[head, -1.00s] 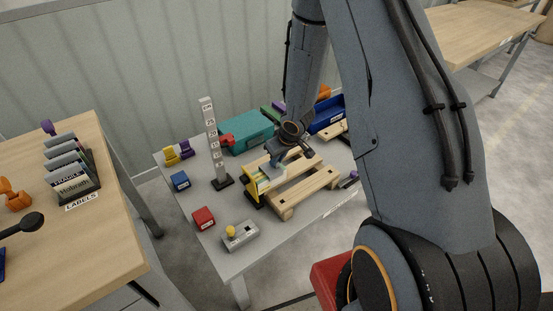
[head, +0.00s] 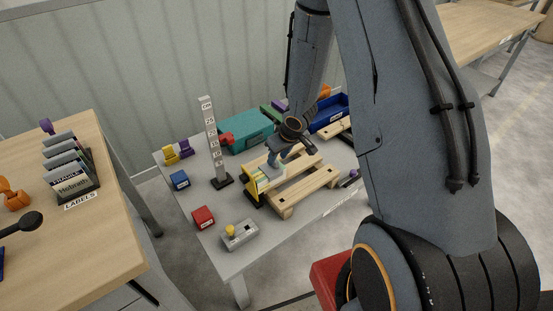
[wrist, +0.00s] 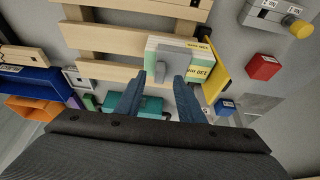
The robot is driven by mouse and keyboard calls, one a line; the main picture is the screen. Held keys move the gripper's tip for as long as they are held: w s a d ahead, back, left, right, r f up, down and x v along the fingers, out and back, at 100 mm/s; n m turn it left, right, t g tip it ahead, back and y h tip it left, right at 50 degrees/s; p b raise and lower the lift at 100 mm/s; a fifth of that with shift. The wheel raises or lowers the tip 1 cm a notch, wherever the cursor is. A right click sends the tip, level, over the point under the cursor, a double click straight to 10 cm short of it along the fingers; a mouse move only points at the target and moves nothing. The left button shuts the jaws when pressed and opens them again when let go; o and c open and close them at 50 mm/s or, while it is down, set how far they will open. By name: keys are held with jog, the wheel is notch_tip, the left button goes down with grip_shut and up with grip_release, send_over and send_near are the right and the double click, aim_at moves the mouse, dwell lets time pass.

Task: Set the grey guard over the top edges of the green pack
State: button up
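The green pack (wrist: 199,72), a pale green block with a yellow printed label, stands on the wooden pallet at its end. In the head view the pack (head: 267,173) is partly hidden by my gripper (head: 274,160). The grey guard (wrist: 172,51) lies over the pack's top in the wrist view, with a grey grip tab standing up from it. My gripper (wrist: 161,76) is just above, its two blue fingers apart on either side of the tab, with a visible gap on the right. Whether every edge of the guard is fully seated cannot be told.
The slatted pallet (head: 307,184) has a yellow and black upright stop (head: 252,186) beside the pack. A grey marked post (head: 212,145), red block (head: 203,217), blue block (head: 180,180), control box (head: 240,236) and teal case (head: 247,131) stand around it.

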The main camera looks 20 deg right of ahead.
jog(key=p+v, duration=0.1)
jog(key=v, duration=0.4)
jog(key=shift+s+r, duration=0.1)
jog(key=shift+r, duration=0.05)
jog(key=s+d+r+m+g+h, duration=0.1)
jog(key=s+r+m+h, duration=0.1)
jog(key=s+r, duration=0.8)
jog(key=s+a+r+g, duration=0.1)
jog(key=s+a+r, duration=0.1)
jog(key=s, duration=0.4)
jog(key=s+a+r+m+g, duration=0.1)
jog(key=s+a+r, duration=0.2)
jog(key=s+r, duration=0.2)
jog(key=shift+s+a+m+g+y, duration=0.15)
jog(key=shift+s+m+g+y, duration=0.2)
jog(key=shift+s, duration=0.25)
jog(key=shift+r, duration=0.1)
